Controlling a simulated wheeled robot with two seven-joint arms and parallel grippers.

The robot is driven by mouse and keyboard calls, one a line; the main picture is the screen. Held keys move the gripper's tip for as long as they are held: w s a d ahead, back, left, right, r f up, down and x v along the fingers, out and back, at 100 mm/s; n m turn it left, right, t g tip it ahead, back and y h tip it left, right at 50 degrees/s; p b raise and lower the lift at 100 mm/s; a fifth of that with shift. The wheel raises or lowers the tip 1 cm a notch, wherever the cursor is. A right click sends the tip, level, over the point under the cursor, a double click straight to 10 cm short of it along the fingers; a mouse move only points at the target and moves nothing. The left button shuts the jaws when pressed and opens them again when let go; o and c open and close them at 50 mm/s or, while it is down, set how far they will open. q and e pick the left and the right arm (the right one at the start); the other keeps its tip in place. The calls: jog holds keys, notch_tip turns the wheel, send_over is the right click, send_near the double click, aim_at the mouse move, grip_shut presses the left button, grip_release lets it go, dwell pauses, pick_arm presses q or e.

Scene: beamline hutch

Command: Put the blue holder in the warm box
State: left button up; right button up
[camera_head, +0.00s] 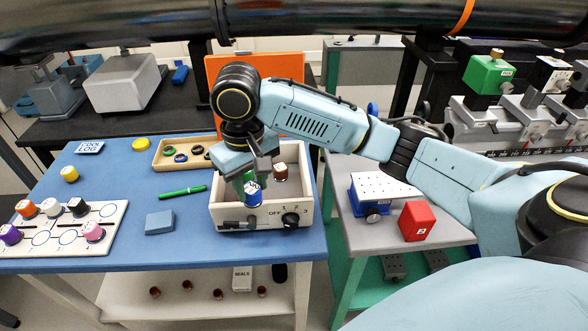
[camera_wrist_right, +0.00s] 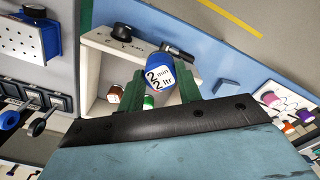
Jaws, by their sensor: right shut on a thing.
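The blue holder (camera_head: 254,193) has a white label on its end reading "2 min 2 ltr" in the right wrist view (camera_wrist_right: 158,72). My right gripper (camera_head: 250,180) has green fingers and is shut on it. The warm box (camera_head: 264,214) is the open white box with a dial marked OFF, 1, 2, 3 on its front; it also shows in the right wrist view (camera_wrist_right: 97,47). The holder is over the front part of the box opening; its exact height is hard to tell. My left gripper is not in view.
Inside the box stand a brown holder (camera_head: 281,172) and a green one (camera_wrist_right: 148,101). A white rack (camera_head: 70,243) with several coloured holders is at the left. A green pen (camera_head: 182,192), blue block (camera_head: 160,222) and wooden tray (camera_head: 170,163) lie between. A red block (camera_head: 417,221) is at the right.

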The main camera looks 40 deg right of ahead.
jog(key=shift+d+n, duration=0.4)
jog(key=shift+n, duration=0.1)
jog(key=shift+w+d+n, duration=0.2)
jog(key=shift+d+n, duration=0.1)
jog(key=shift+n, duration=0.5)
jog(key=n, duration=0.2)
jog(key=d+n+p, duration=0.1)
jog(key=shift+w+d+n, duration=0.1)
jog(key=shift+w+n, duration=0.25)
jog(key=shift+n, duration=0.05)
jog(key=w+d+n, duration=0.1)
jog(key=d+n, duration=0.1)
jog(key=n, duration=0.4)
jog(key=n+p, duration=0.2)
jog(key=n, duration=1.1)
send_near(281, 186)
jog(key=s+a+f, duration=0.2)
jog(key=s, duration=0.1)
jog(key=s+f, duration=0.1)
jog(key=f, duration=0.1)
jog(key=shift+s+a+f, duration=0.1)
jog(key=shift+s+a, duration=0.05)
jog(key=shift+a, duration=0.25)
jog(key=shift+f, duration=0.2)
jog(key=o, duration=1.1)
